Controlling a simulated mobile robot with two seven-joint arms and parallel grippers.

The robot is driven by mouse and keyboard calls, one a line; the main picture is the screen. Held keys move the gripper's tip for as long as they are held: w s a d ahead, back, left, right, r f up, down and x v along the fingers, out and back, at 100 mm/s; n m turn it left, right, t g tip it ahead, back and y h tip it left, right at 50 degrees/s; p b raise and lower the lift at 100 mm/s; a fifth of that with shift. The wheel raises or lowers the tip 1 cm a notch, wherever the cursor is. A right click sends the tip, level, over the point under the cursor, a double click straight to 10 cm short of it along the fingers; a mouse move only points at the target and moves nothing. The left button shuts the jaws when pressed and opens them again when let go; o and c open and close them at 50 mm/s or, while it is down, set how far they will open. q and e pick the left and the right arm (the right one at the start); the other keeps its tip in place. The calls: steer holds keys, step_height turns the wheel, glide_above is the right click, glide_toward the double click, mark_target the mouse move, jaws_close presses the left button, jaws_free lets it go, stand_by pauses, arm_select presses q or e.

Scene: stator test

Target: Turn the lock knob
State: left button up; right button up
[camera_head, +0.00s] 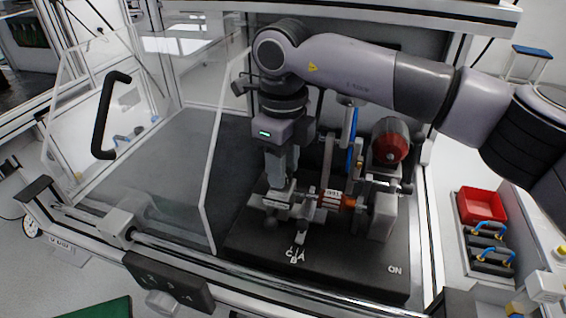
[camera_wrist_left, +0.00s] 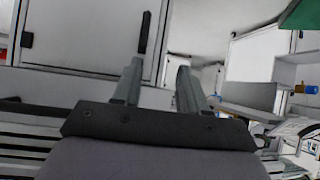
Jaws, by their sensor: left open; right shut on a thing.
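My right gripper (camera_head: 276,188) points down inside the test enclosure. Its fingers are shut on a small grey piece at the left end of the fixture, which looks like the lock knob (camera_head: 270,204); the fingers cover part of it. The stator fixture (camera_head: 333,200), with orange-red copper-like parts, lies to the right of the fingers. A small grey lever (camera_head: 299,238) by the letters A, B and C sits in front of it on the black base. My left gripper (camera_wrist_left: 157,88) is open and empty in the left wrist view, and is out of the head view.
A clear door panel (camera_head: 222,140) stands left of the fixture, with a black handle (camera_head: 105,115) further left. A red motor-like part (camera_head: 390,140) stands behind right. A red bin (camera_head: 481,204) is outside on the right. The dark floor left of the fixture is clear.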

steer(key=o, duration=1)
steer(key=shift+o, duration=0.2)
